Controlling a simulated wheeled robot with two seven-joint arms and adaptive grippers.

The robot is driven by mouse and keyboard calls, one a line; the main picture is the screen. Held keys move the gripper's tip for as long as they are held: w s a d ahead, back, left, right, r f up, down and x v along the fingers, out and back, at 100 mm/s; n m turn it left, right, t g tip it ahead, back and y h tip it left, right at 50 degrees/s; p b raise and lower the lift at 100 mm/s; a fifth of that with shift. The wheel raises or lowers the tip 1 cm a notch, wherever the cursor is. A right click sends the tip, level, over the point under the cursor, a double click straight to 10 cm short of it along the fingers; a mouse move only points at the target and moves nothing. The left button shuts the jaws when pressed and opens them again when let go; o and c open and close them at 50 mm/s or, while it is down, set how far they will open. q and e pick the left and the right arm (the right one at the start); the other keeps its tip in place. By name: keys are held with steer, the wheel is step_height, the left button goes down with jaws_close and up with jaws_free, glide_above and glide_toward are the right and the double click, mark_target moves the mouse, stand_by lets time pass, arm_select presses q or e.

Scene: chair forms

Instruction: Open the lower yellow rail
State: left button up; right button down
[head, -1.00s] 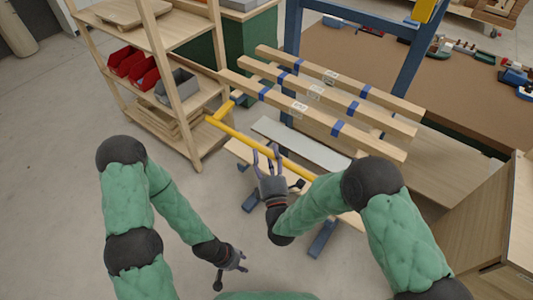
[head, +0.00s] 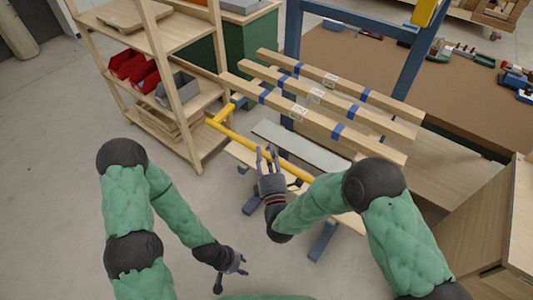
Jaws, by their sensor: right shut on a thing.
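The lower yellow rail (head: 229,134) runs slantwise in front of the chair form, from beside the wooden shelf down to the right. Its right end is hidden behind my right arm. My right gripper (head: 267,154) is at the rail's middle, its fingers shut around it. My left gripper (head: 241,264) hangs low over the bare floor, apart from the rail. Its fingers are too small to tell open from shut.
Wooden beams with blue bands (head: 312,122) lie above and behind the rail. A pale board (head: 300,146) is just behind it. A wooden shelf (head: 188,90) with red and grey bins stands left. The floor at left is clear.

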steer(key=shift+r+m+g+h+p, duration=0.65)
steer(key=shift+r+m+p, duration=0.65)
steer(key=shift+p, duration=1.1)
steer(key=shift+w+d+r+g+p, duration=0.1)
steer(key=shift+r+g+p, duration=0.2)
steer(key=shift+g+p, duration=0.2)
steer(key=c, duration=0.9)
jaws_free()
steer(key=shift+f, duration=0.1)
steer(key=s+d, duration=0.2)
steer(key=s, duration=0.9)
steer(key=shift+s+f, duration=0.2)
steer(key=shift+s, duration=0.2)
